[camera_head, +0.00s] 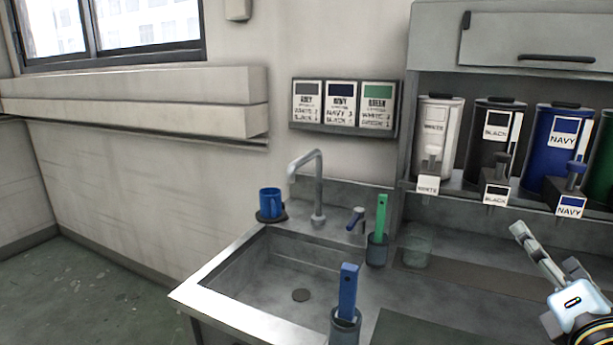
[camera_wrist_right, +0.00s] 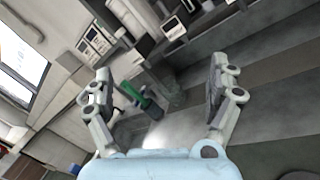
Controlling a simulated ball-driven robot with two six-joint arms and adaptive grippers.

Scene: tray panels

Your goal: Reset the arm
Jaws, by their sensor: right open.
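My right gripper (camera_head: 522,236) is at the lower right of the head view, above the counter and in front of the paint dispensers. Part of it is cut off by the frame edge. In the right wrist view its two fingers stand wide apart (camera_wrist_right: 160,72), with nothing between them. Behind the gap, farther off, the green-handled tool (camera_wrist_right: 138,95) shows in its dark holder. The gripper is apart from the counter things. My left gripper is not in view.
A sink (camera_head: 262,275) has a tap (camera_head: 318,185) and a blue mug (camera_head: 270,203) behind it. A green-handled tool (camera_head: 382,215) and a blue-handled tool (camera_head: 348,290) stand in holders. A clear glass (camera_head: 417,250) is nearby. White (camera_head: 437,130), black (camera_head: 497,150) and navy (camera_head: 556,145) dispensers line the shelf.

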